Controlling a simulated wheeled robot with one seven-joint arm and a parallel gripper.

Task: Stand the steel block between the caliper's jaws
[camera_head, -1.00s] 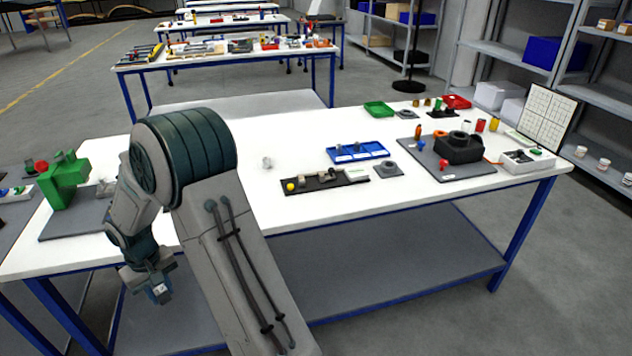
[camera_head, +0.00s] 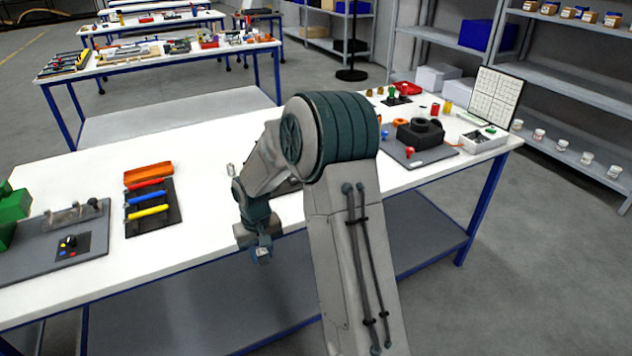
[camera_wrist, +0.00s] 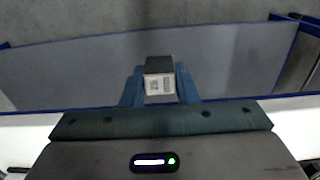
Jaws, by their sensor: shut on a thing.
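My gripper (camera_head: 262,255) hangs off the front edge of the white table in the head view, fingers pointing down. In the wrist view my gripper (camera_wrist: 160,88) is shut on a small block, which I take for the steel block (camera_wrist: 159,82). The block has a dark top and a pale face with printed marks, and sits between the blue fingers, clear of any surface. A grey metal device with a bar and upright jaw-like parts (camera_head: 75,215) lies on a grey board at the table's left. It may be the caliper; I cannot tell for sure.
A dark mat with red, blue and yellow tools (camera_head: 150,208) and an orange tray (camera_head: 148,174) lie right of the grey board (camera_head: 50,250). A green machine (camera_head: 12,212) is at the far left. My arm hides part of the table's middle. A lower shelf (camera_wrist: 60,75) spans the wrist view.

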